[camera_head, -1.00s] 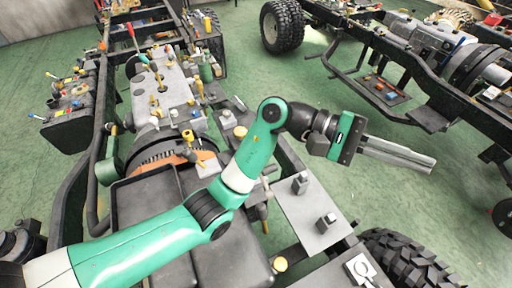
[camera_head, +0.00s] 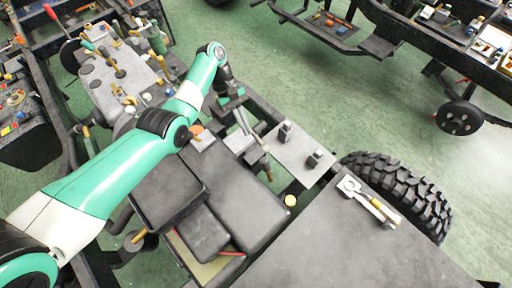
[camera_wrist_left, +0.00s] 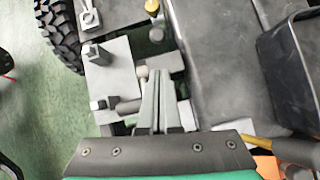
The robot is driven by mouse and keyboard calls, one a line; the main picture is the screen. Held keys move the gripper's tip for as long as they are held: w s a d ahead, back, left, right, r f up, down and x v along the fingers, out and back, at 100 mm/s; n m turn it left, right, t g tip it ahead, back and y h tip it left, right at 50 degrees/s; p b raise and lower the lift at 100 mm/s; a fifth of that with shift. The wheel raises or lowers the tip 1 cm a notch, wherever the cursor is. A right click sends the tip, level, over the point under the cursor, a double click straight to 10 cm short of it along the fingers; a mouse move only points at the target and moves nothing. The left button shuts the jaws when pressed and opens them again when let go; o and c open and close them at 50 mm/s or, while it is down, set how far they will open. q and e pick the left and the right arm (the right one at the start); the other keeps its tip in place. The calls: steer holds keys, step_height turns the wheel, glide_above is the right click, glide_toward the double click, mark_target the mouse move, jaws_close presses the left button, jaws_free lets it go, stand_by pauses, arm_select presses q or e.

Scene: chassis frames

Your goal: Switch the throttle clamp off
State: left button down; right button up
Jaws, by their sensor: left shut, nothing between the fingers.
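My left gripper (camera_head: 256,138) points down over the chassis beside a pale metal plate, and it also shows in the left wrist view (camera_wrist_left: 158,76). Its fingers are together with nothing between them. Just by the fingertips is a small pale round knob (camera_wrist_left: 143,72) with a grey block (camera_wrist_left: 163,62) next to it. I cannot tell whether the fingers touch the knob. No part is labelled, so I cannot tell for certain which one is the throttle clamp or its setting. My right gripper is not in view.
The pale plate (camera_head: 300,146) carries two dark upright blocks (camera_head: 285,131). Black boxes (camera_head: 168,192) stand at the near side. Green floor is free beyond.

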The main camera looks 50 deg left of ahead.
mark_target(257, 155)
arm_select(q)
steer(key=b+x, duration=0.2)
steer(key=x, duration=0.8)
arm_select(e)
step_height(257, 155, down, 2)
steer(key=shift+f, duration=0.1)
